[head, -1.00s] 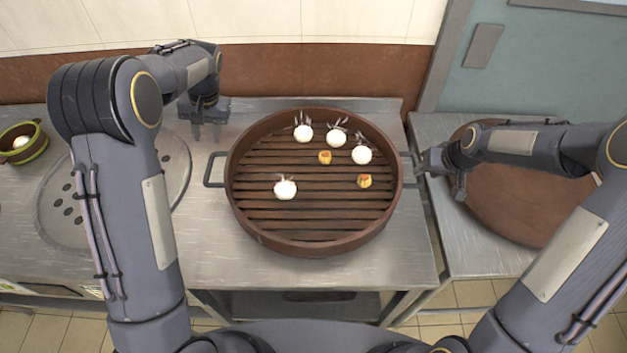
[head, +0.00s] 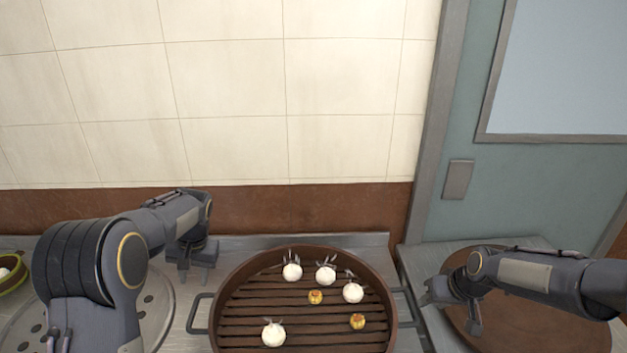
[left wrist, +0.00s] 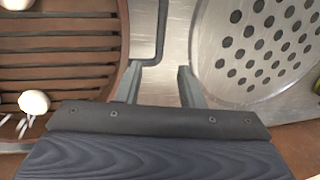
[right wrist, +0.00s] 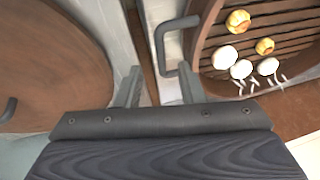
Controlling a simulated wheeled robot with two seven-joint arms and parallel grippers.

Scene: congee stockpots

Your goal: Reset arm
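My left gripper (head: 190,262) is over the steel counter, between the perforated round plate and the steamer. In the left wrist view its two fingers (left wrist: 157,85) stand apart with nothing between them. My right gripper (head: 452,305) is right of the steamer, by the round wooden lid. In the right wrist view its fingers (right wrist: 160,87) are apart and empty. The round brown steamer (head: 232,290) has a slatted base. It holds several white buns (head: 292,272) with thin grey spikes and two small yellow pieces (head: 315,297). Its near edge is cut off in the head view.
A perforated round metal plate (head: 158,300) lies at the left, partly hidden by my arm. A green-rimmed bowl (head: 12,282) is at the far left. The round wooden lid (head: 500,335) covers the right counter. A tiled wall (head: 230,90) and teal door (head: 470,130) stand behind.

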